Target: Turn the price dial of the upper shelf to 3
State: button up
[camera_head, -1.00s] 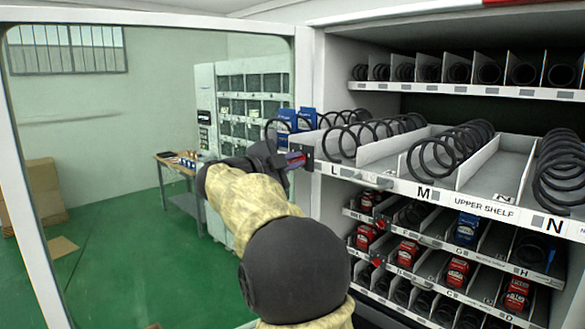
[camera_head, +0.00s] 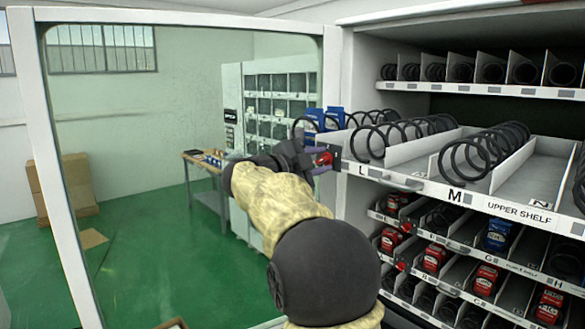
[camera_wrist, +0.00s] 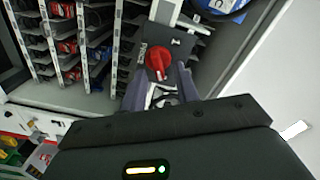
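The red price dial (camera_wrist: 157,60) sits on a dark plate at the end of the upper shelf (camera_head: 515,212). In the wrist view its raised ridge shows, but I cannot read any number at it. The dial (camera_head: 324,158) also shows in the head view, at the shelf's left front corner. My gripper (camera_wrist: 161,74) is open, with one finger on each side of the dial's near edge. I cannot tell whether the fingers touch it. In the head view my gripper (camera_head: 308,160) is just left of the dial, partly hidden by my wrist.
The upper shelf is pulled out and carries black spiral coils (camera_head: 482,150) and blue boxes (camera_head: 314,120) at its left. Lower shelves hold red packages (camera_head: 434,258). A framed glass door (camera_head: 62,190) stands open at left. A table (camera_head: 200,165) stands farther back.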

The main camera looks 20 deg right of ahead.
jog(key=b+v, duration=0.4)
jog(key=v, duration=1.3)
jog(key=shift+d+r, duration=0.1)
